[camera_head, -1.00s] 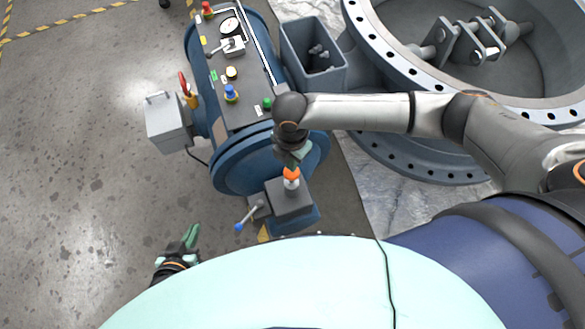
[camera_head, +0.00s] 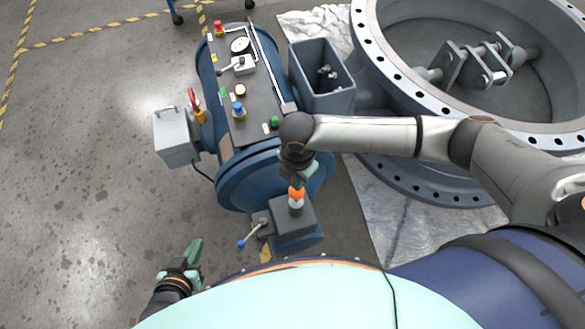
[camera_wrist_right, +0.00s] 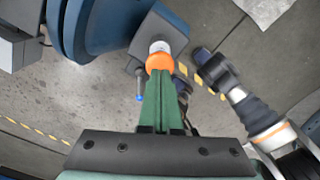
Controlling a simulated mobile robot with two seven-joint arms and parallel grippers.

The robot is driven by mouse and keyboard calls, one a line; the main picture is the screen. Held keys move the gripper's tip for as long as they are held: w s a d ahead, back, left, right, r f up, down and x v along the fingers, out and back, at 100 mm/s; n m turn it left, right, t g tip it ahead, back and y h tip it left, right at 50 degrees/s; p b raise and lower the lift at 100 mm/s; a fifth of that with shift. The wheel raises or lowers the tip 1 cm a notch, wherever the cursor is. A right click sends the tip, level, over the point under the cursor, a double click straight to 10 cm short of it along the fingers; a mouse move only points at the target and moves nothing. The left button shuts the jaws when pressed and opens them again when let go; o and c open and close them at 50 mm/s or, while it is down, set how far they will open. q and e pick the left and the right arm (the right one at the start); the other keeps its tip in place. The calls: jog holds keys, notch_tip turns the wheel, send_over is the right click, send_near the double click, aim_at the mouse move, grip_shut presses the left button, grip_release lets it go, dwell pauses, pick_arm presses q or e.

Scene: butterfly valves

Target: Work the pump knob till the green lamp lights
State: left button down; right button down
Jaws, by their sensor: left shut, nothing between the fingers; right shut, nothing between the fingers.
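The pump knob (camera_head: 297,194) is orange on a pale stem and stands on a grey box at the near end of the blue machine. It also shows in the right wrist view (camera_wrist_right: 159,62). My right gripper (camera_head: 302,182) is shut and empty, its green fingertips (camera_wrist_right: 160,78) right at the knob. I cannot tell whether they touch it. My left gripper (camera_head: 194,250) is shut and empty over the floor, to the left of the box. A green dome (camera_head: 275,122), perhaps the lamp, sits on the panel's near right corner; I cannot tell if it is lit.
A blue-tipped lever (camera_head: 252,236) sticks out left of the knob's box. The panel (camera_head: 255,100) carries a gauge, a blue knob and other controls. A grey bin (camera_head: 325,92) and a large flanged valve ring (camera_head: 400,75) stand to the right. The floor at left is clear.

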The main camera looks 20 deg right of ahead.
jog(key=shift+f, duration=0.1)
jog(key=shift+s+f+b, duration=0.1)
jog(key=shift+f+b, duration=1.45)
jog(key=shift+f, duration=1.25)
jog(key=shift+r, duration=0.15)
notch_tip(320, 180, up, 3)
jog(key=p, duration=0.4)
jog(key=shift+r, duration=0.15)
